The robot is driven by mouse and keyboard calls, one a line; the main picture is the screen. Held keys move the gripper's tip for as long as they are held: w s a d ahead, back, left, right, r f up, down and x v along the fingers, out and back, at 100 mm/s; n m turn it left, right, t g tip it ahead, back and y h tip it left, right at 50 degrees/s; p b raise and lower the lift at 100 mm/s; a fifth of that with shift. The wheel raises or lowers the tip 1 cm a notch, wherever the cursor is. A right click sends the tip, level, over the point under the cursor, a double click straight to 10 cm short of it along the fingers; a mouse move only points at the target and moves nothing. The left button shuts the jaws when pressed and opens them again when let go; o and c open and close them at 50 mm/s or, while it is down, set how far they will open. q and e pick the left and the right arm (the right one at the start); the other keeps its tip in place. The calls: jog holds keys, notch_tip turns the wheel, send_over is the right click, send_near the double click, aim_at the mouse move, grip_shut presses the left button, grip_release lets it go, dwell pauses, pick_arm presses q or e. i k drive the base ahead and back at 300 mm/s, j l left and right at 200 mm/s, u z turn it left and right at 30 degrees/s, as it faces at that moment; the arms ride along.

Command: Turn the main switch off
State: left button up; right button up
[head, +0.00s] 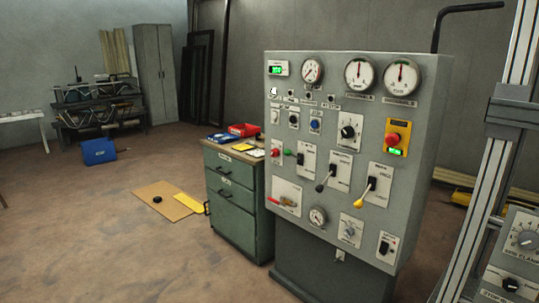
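A grey control panel (341,130) stands right of centre in the head view, covered with gauges, knobs and levers. On its right side is a yellow plate with a red knob (393,138) and a lit green display (396,152) below it. A black rocker-like switch (385,247) sits at the lower right of the panel. A red-handled lever (288,202) is at the lower left. The labels are too small to read, so I cannot tell for certain which control is the main switch. Neither of my grippers is in view.
A metal upright (490,150) and another panel (515,262) are at the right edge. Cardboard (165,203) lies on the floor. The left foreground floor is clear.

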aim_at(275, 153)
jog(key=i+z, duration=0.15)
jog(key=i, duration=0.4)
jog(key=i+z, duration=0.15)
jog(key=i, duration=0.4)
jog(key=i+j+z, duration=0.15)
jog(key=i, duration=0.4)
jog(key=i+j+z, duration=0.15)
jog(key=i, duration=0.4)
jog(key=i+j+z, duration=0.15)
jog(key=i, duration=0.4)
